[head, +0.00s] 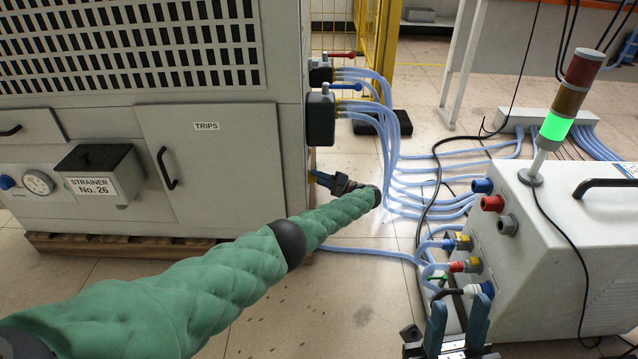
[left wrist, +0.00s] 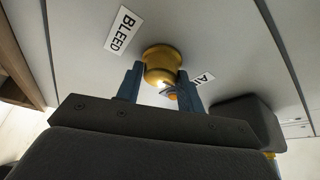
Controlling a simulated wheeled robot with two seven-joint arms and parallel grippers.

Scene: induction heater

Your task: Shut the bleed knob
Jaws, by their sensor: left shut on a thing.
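The bleed knob (left wrist: 162,60) is a round brass-yellow knob on a grey panel in the left wrist view, beside the BLEED label (left wrist: 124,30). My left gripper (left wrist: 160,85) has its two blue fingers on either side of the knob and is shut on it. In the head view my left gripper (head: 322,179) is at the right side of the large grey cabinet (head: 225,185), and the knob is hidden there. My right gripper (head: 458,318) is at the bottom, in front of the white unit, with its blue fingers apart and nothing clearly between them.
A second label (left wrist: 203,78) is partly hidden behind a finger. Pale blue hoses (head: 392,150) run from valves on the cabinet's side to a manifold (head: 545,120) and the white unit (head: 560,235). A signal tower (head: 558,128) shows green.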

